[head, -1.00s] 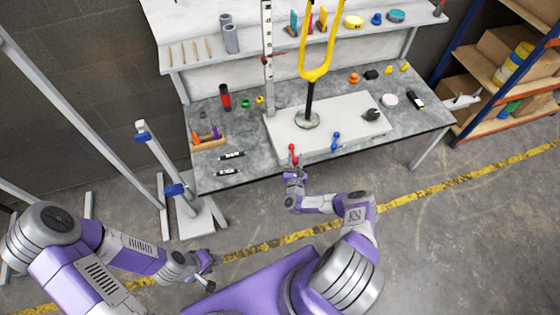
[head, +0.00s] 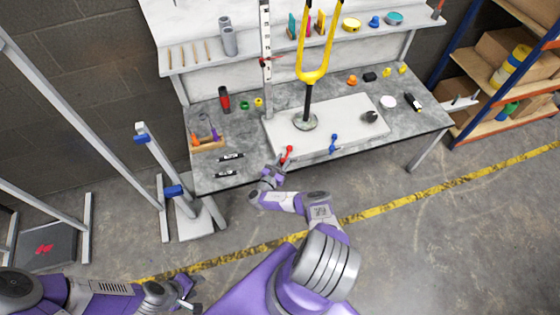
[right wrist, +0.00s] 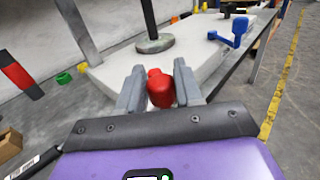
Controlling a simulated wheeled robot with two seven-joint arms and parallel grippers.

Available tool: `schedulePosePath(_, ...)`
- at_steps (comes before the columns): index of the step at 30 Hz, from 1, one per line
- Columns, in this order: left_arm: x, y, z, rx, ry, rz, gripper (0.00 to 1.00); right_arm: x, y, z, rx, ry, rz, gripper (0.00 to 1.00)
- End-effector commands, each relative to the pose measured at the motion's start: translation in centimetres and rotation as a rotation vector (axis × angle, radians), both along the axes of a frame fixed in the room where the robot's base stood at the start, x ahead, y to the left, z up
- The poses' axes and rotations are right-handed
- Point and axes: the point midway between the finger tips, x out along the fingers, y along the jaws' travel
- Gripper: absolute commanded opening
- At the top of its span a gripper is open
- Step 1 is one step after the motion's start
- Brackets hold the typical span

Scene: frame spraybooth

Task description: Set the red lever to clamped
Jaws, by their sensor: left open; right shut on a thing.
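The red lever (head: 287,153) is at the front edge of the white fixture plate (head: 350,108) on the bench. In the head view it slants down and left toward my right gripper (head: 276,168). In the right wrist view the lever's red knob (right wrist: 160,90) sits between the two fingers of my right gripper (right wrist: 160,85), which is shut on it. My left gripper (head: 187,296) is open and empty, low in the head view and well away from the bench. No label for the clamped position is legible.
A blue lever (head: 334,143) stands on the same plate edge to the right. A yellow fork (head: 314,72) rises from the plate on a black post. A grey stand with blue clamps (head: 173,191) is left of the bench. The floor in front is clear.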

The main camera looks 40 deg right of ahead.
Motion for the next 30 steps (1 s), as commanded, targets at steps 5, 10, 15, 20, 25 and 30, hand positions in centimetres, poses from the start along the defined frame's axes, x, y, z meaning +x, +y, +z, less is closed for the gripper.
schedulePosePath(5, 0.0, 0.0, 0.0, 0.0, 0.0, 0.0, 0.43, 0.2, -0.1, 0.2, -0.003, -0.003, 0.001, 0.0)
schedulePosePath(10, 0.0, 0.0, 0.0, 0.0, 0.0, 0.0, 0.43, 0.2, -0.1, 0.2, -0.003, -0.003, 0.002, 0.47)
schedulePosePath(15, 0.0, 0.0, 0.0, 0.0, 0.0, 0.0, 0.43, 0.2, 0.0, 0.2, -0.002, -0.003, 0.003, 0.54)
schedulePosePath(20, 0.0, 0.0, 0.0, 0.0, 0.0, 0.0, 0.43, 0.1, 0.1, 0.1, -0.001, -0.003, 0.003, 0.54)
schedulePosePath(25, 0.0, 0.0, 0.0, 0.0, 0.0, 0.0, 0.43, -0.3, 1.8, 0.1, 0.0, -0.003, 0.007, 0.54)
schedulePosePath(30, 0.0, 0.0, -0.2, 0.0, 0.0, 0.0, 0.43, -1.3, 4.6, 0.1, 0.0, -0.003, 0.008, 0.54)
